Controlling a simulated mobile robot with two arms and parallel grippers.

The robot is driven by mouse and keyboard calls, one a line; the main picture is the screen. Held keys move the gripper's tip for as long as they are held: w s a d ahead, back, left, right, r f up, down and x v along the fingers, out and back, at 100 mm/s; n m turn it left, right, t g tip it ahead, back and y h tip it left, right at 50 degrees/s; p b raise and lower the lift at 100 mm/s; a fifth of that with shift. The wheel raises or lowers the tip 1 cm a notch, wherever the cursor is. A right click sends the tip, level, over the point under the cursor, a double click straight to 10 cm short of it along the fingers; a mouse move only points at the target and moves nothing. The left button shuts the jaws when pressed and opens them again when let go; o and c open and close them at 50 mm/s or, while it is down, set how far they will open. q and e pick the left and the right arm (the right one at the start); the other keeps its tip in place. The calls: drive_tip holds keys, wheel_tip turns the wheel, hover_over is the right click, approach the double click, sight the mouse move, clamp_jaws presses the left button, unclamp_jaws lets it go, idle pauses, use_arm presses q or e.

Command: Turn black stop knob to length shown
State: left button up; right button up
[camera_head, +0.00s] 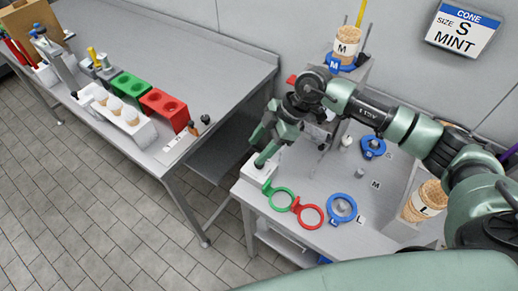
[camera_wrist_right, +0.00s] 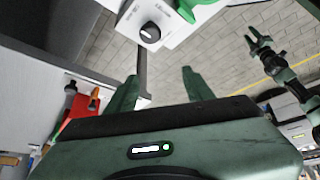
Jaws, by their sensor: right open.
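The black knob (camera_wrist_right: 150,32) sits on the face of a white box in the right wrist view, with small unreadable print beside it. The white box (camera_head: 255,172) stands at the left corner of the right table in the head view, where I cannot make out the knob. My right gripper (camera_head: 264,147) is open and empty above this box. In the wrist view its two fingers (camera_wrist_right: 160,88) are apart, and the knob is beyond them, untouched. My left gripper (camera_wrist_right: 257,40) shows small at the right of the wrist view, its fingers apart and empty.
A wall sign (camera_head: 462,27) reads "CONE SIZE S MINT". Green (camera_head: 279,198), red (camera_head: 309,215) and blue (camera_head: 342,208) rings lie on the right table. A cone container marked L (camera_head: 426,201) stands at right. A cone rack (camera_head: 124,120) is on the left table.

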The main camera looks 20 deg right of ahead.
drive_tip(key=shift+m+h, duration=0.5)
drive_tip(key=shift+h, duration=0.4)
drive_tip(key=f, duration=0.2)
drive_tip(key=f+p, duration=0.1)
drive_tip(key=f, duration=0.1)
drive_tip(key=w+d+f+p, duration=0.1)
drive_tip(key=f, duration=0.2)
drive_tip(key=shift+d, duration=0.1)
drive_tip(key=shift+f, duration=0.35)
clamp_jaws()
